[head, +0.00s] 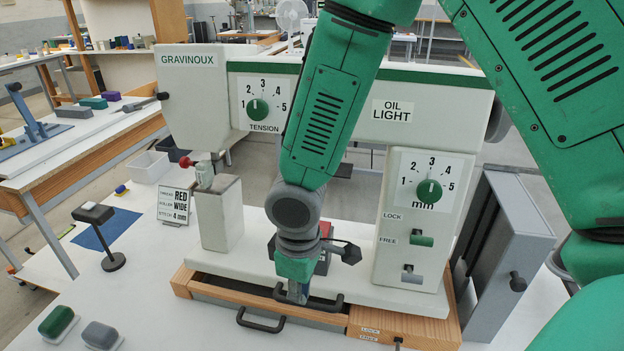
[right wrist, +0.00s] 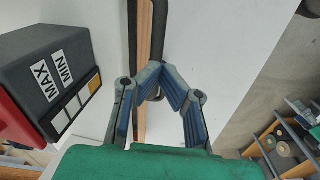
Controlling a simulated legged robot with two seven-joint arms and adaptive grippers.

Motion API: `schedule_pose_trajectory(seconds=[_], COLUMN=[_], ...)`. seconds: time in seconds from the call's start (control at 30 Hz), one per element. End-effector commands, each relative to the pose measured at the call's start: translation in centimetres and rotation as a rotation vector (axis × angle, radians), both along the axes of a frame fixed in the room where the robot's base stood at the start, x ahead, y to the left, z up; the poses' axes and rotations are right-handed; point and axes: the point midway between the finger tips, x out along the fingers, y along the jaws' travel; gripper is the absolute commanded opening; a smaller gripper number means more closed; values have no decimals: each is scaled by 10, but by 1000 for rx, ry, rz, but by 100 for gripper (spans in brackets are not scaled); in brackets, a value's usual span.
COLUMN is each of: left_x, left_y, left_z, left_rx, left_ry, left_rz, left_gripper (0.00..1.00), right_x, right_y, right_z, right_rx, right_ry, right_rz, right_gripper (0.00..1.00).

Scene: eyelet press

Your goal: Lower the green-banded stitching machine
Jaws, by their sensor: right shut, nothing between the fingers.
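The white stitching machine (head: 225,100) with a green band (head: 420,76) stands upright in the middle of the head view. Its white bed (head: 225,262) sits over a wooden base (head: 440,325); whether it is fully seated is unclear. A black handle (head: 327,305) is at the bed's front edge, and a second black handle (head: 262,325) is lower on the base. My right gripper (head: 297,294) points down at the front handle, shut and empty, partly covering it. In the right wrist view its fingertips (right wrist: 155,90) meet above the wooden edge (right wrist: 145,40). Contact with the handle is unclear. My left gripper is out of view.
A dark box marked MAX and MIN (right wrist: 55,80) is close beside the gripper in the right wrist view. A grey case (head: 500,265) stands at right. Green and grey blocks (head: 58,320) lie front left.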

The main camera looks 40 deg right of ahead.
Motion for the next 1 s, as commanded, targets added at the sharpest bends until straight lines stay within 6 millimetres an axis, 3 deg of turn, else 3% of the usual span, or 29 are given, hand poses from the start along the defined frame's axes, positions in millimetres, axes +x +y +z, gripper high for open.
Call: schedule_pose_trajectory(seconds=[0.33, 1.0], left_x=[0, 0], left_y=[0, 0], left_z=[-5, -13], left_rx=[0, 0], left_ry=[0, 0], left_rz=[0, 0], left_gripper=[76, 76], right_x=[0, 0], right_y=[-12, -5], right_z=[-11, -24], right_rx=[14, 10], right_ry=[1, 2], right_rz=[-3, -1], right_gripper=[0, 0])
